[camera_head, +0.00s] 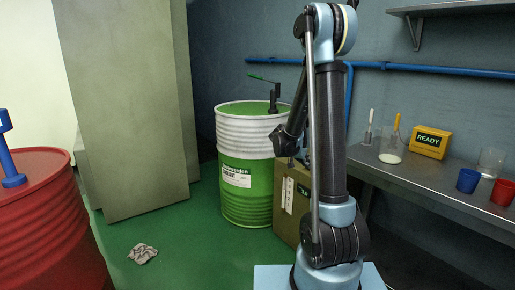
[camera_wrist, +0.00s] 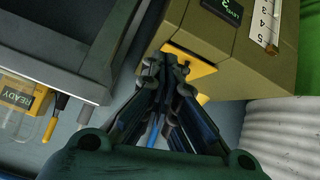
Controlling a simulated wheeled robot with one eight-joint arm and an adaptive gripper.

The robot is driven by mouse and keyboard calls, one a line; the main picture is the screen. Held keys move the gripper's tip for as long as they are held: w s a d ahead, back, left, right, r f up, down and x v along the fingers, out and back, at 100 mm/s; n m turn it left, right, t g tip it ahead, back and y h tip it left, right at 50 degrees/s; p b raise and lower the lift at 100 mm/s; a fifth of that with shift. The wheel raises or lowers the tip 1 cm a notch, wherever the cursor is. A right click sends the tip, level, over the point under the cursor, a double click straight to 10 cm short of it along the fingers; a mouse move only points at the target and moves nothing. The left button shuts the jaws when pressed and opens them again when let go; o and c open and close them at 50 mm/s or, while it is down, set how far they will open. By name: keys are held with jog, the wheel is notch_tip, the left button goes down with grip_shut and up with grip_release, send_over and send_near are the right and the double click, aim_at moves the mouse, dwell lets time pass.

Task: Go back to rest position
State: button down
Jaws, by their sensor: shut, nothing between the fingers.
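My gripper (camera_wrist: 166,62) is shut and empty in the wrist view. Its fingertips show in front of an olive box (camera_wrist: 245,62) with a yellow part at its edge; I cannot tell whether they touch it. In the head view my arm stands upright in the middle and folds over at the top. My fingertips cannot be made out there. The olive box (camera_head: 283,207) shows partly behind my arm, low beside the bench.
A green and white drum (camera_head: 240,133) with a hand pump stands left of my arm. A red drum (camera_head: 45,215) is at far left. The metal bench (camera_head: 420,182) at right carries a yellow READY unit (camera_head: 430,141), a blue cup (camera_head: 468,180) and a red cup (camera_head: 502,192). A rag (camera_head: 142,254) lies on the floor.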

jog(key=s+r+n+g+y, duration=0.1)
jog(key=s+r+n+y, duration=0.15)
jog(key=s, duration=0.75)
jog(key=s+r+n+g+y, duration=0.1)
jog(key=s+r+n, duration=0.15)
jog(key=s, duration=0.75)
jog(key=s+a+f+n+y, duration=0.1)
jog(key=s+a+f+y, duration=0.1)
jog(key=s, duration=0.7)
jog(key=s+a+f+n+g+y, duration=0.1)
jog(key=s+a+f+n+y, duration=0.1)
jog(key=s, duration=0.8)
jog(key=shift+a+f+n, duration=0.15)
jog(key=shift+a+n, duration=0.15)
jog(key=shift+a, duration=0.4)
jog(key=shift+s, duration=0.1)
